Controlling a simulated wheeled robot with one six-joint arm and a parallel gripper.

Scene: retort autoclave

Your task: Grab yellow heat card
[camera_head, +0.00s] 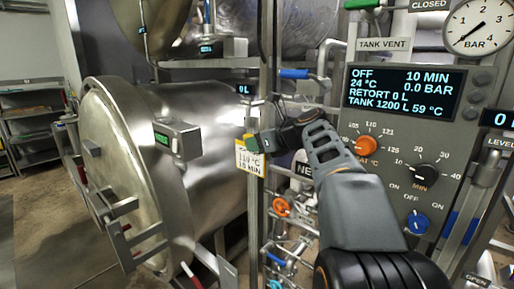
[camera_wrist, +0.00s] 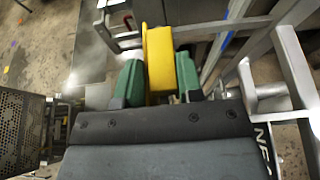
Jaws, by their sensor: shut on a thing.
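The yellow heat card (camera_head: 249,160) shows in the head view with a yellow top and a pale printed face reading "110 °C 15 MIN". It hangs in front of a metal post. My gripper (camera_head: 254,140) is shut on its upper part from the right. In the wrist view my gripper (camera_wrist: 159,82) has its two green fingertips on either side of the yellow card (camera_wrist: 158,55), which I see nearly edge-on. I cannot tell whether the card still touches its support.
A large steel retort vessel (camera_head: 180,140) with its round door stands at left. A control panel (camera_head: 405,140) with knobs and a display stands at right. Pipes and an orange valve handle (camera_head: 281,207) lie below my arm. Open floor shows at far left.

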